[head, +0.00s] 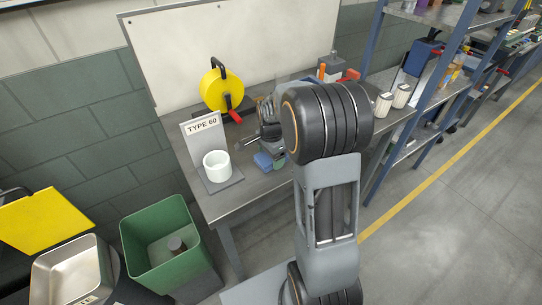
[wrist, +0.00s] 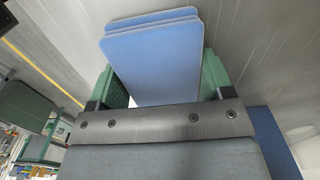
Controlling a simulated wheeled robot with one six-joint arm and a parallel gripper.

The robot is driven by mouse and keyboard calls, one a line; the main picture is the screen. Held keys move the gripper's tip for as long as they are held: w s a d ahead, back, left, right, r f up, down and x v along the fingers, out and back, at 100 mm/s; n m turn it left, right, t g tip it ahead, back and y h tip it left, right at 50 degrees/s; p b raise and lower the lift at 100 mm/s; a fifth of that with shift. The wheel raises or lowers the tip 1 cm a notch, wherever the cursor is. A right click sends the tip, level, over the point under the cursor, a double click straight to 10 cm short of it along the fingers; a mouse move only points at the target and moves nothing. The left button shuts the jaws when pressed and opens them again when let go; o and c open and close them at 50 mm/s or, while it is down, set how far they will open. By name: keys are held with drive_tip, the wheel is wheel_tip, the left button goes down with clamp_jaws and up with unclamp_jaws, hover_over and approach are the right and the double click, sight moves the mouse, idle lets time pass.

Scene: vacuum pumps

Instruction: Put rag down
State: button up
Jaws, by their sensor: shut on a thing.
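The rag is a blue folded stack (wrist: 152,62) in the wrist view, held between the green finger pads of my gripper (wrist: 160,84). In the head view a small blue patch (head: 263,160), likely the rag, shows by the workbench top (head: 236,192). My gripper (head: 268,148) is there too, partly hidden behind my own arm. I cannot tell from these views whether the rag touches the bench.
A white ring (head: 217,165) on a stand with a "TYPE 60" sign (head: 202,124) is left of the gripper. A yellow reel (head: 222,89) stands behind. White cylinders (head: 401,95) are at the right. A green bin (head: 160,236) stands on the lower left.

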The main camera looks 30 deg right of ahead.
drive_tip(key=shift+f, duration=0.2)
drive_tip(key=o, duration=0.9)
wheel_tip(320, 180, up, 14)
idle(0.5)
clamp_jaws()
idle(0.8)
idle(0.5)
